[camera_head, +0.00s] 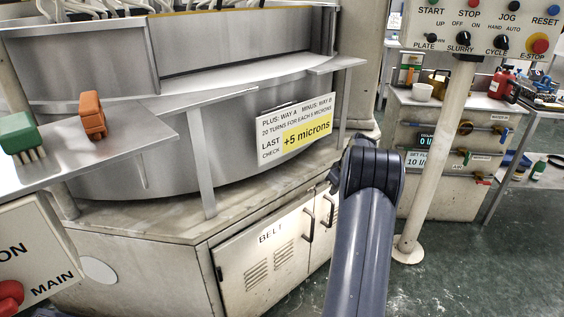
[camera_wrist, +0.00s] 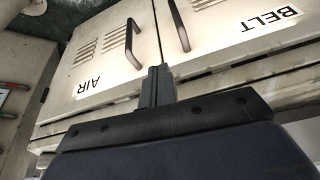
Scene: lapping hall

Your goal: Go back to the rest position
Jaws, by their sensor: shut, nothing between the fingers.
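My gripper (camera_wrist: 157,86) shows in the wrist view with its two dark fingers together and nothing between them. It faces the cream cabinet doors marked AIR (camera_wrist: 88,88) and BELT (camera_wrist: 271,20), which appear upside down there. I cannot tell whether it touches them. In the head view my dark blue arm (camera_head: 365,230) rises from the bottom edge, right of centre, and bends at a dark joint. The gripper itself is hidden in the head view.
A large lapping machine (camera_head: 235,75) fills the left, with a grey shelf (camera_head: 120,150) holding a green brush (camera_head: 22,138) and an orange brush (camera_head: 92,115). A control panel (camera_head: 480,27) stands on a post (camera_head: 434,160) to the right. Open green floor (camera_head: 480,270) lies at lower right.

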